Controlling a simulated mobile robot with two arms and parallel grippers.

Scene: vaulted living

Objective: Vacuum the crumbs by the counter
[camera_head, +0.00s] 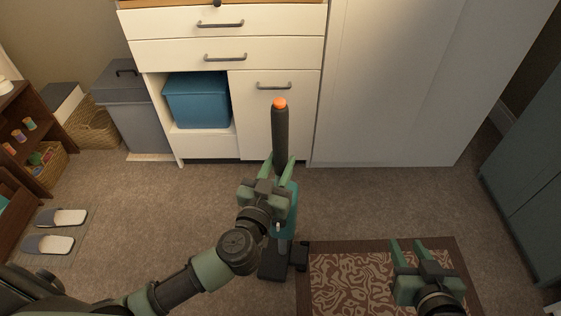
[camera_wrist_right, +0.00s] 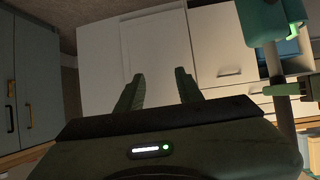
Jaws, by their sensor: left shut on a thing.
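An upright stick vacuum with a dark handle (camera_head: 281,138), an orange tip and a teal body stands in front of the counter. Its dark floor head (camera_head: 274,264) is on the carpet by the rug's left edge. My left gripper (camera_head: 281,162) is shut on the vacuum's handle. Part of the vacuum is hidden behind my left arm. The white counter (camera_head: 275,120) with grey-handled drawers is at the back. My right gripper (camera_head: 409,246) is open and empty above the rug; its spread fingers also show in the right wrist view (camera_wrist_right: 158,78). I cannot make out any crumbs.
A patterned brown rug (camera_head: 470,290) lies at front right. A grey bin (camera_head: 130,110), wicker basket (camera_head: 95,125) and slippers (camera_head: 62,218) are at left. A blue box (camera_head: 198,100) sits in the counter's open shelf. A blue-grey cabinet (camera_head: 530,170) is at right. Carpet before the counter looks clear.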

